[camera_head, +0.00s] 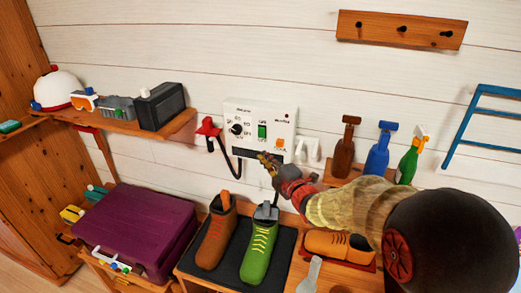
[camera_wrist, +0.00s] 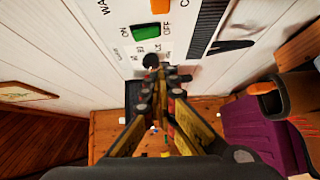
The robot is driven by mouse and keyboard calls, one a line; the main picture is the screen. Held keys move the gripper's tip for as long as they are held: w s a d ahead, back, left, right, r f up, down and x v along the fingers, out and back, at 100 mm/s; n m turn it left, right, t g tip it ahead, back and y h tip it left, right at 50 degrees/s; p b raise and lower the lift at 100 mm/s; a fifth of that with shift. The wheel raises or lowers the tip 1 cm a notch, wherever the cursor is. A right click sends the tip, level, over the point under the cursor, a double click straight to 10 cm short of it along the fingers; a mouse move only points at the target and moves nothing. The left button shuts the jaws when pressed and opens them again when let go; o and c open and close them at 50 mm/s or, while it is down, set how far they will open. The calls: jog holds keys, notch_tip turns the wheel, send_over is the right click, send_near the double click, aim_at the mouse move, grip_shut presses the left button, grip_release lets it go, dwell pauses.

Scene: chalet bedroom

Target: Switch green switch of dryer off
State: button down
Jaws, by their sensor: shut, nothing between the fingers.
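The dryer (camera_head: 247,111) is a white control panel on the wall in the head view. Its green switch (camera_head: 262,131) sits mid-panel, right of a black knob (camera_head: 236,129); an orange button (camera_head: 280,143) is lower right. My gripper (camera_head: 268,158) is shut and empty, its tips in front of the panel's lower edge, below the green switch. In the wrist view the green switch (camera_wrist: 146,32) lies between the printed words ON and OFF. There the shut fingertips (camera_wrist: 168,72) appear beside the black knob (camera_wrist: 150,60), apart from the switch. Whether the tips touch the panel cannot be told.
A brown boot (camera_head: 214,238) and a green boot (camera_head: 259,245) stand on a dark mat below the dryer. Spray bottles (camera_head: 376,150) stand on a shelf to the right. A red-tipped hose (camera_head: 208,127) hangs left of the panel; a purple case (camera_head: 135,220) lies lower left.

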jog(key=v, duration=0.3)
jog(key=shift+s+d+f, duration=0.15)
jog(key=shift+s+f, duration=0.2)
